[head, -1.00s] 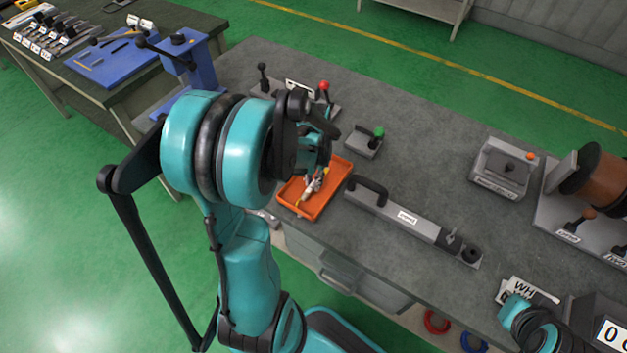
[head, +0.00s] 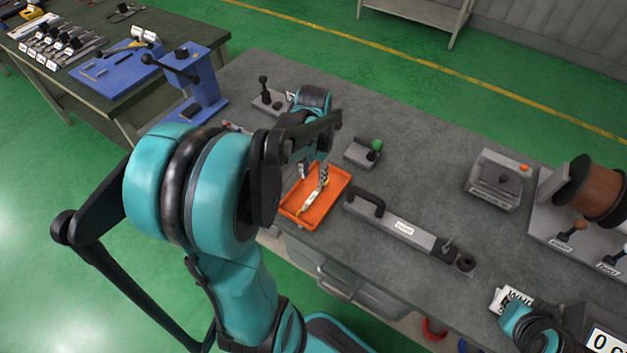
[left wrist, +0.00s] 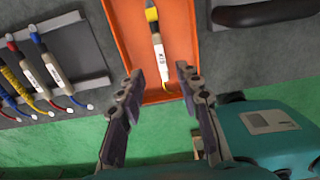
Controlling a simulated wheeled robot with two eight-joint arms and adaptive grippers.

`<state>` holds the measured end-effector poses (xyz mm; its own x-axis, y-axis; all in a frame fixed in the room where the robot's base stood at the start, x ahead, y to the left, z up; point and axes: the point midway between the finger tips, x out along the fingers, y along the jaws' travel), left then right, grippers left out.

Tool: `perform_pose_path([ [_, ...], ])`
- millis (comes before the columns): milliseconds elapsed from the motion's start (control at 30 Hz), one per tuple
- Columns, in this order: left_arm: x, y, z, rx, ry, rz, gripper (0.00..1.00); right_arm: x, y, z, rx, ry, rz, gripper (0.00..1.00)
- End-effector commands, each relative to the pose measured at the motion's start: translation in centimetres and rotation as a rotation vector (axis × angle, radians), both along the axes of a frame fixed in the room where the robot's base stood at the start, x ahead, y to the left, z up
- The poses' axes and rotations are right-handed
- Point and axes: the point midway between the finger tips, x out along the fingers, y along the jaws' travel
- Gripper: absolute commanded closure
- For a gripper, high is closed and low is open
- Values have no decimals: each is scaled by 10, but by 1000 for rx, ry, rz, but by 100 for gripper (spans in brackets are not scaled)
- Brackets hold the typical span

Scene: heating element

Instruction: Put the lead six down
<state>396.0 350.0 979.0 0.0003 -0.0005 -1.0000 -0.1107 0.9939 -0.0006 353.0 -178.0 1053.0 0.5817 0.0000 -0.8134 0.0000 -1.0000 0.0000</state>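A lead (head: 311,199) with a white label, a yellow part and a yellow wire lies in the orange tray (head: 330,209). In the left wrist view the lead (left wrist: 160,55) lies lengthwise on the orange tray (left wrist: 123,29), just beyond my fingertips; its label is too small to read surely. My left gripper (head: 314,172) is over the tray; in the left wrist view its fingers (left wrist: 159,78) are apart with nothing held between them. Part of my right arm shows at the lower right of the head view, but its fingers do not show.
A dark rack (left wrist: 81,50) with several other leads lies left of the tray. A long grey fixture with a black handle (head: 368,193) is close on the right. A green-knobbed block (head: 361,153) stands behind. The bench top (head: 420,145) is clear beyond.

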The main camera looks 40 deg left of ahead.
Motion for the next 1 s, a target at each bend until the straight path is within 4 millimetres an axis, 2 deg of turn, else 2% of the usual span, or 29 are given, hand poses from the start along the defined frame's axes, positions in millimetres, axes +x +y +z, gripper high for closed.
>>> perform_pose_path([
  [33,0,0,12,0,0,0,65,0,0,6,0,0,0,100],
  [100,0,0,20,0,0,0,65,0,0,8,0,0,0,100],
  [233,0,-1,30,1,-2,-11,65,0,0,10,0,0,0,100],
  [367,-1,-12,38,15,-30,-174,65,0,0,10,0,0,0,100],
  [467,-3,-30,47,51,-73,-462,65,0,0,10,0,0,0,100],
  [667,-10,-76,66,199,-163,-1238,65,0,0,10,0,0,0,100],
  [800,-18,-106,75,353,-185,-1782,65,0,0,10,0,0,0,100],
  [1000,-32,-143,82,644,-132,-2502,65,0,0,10,0,0,0,100],
])
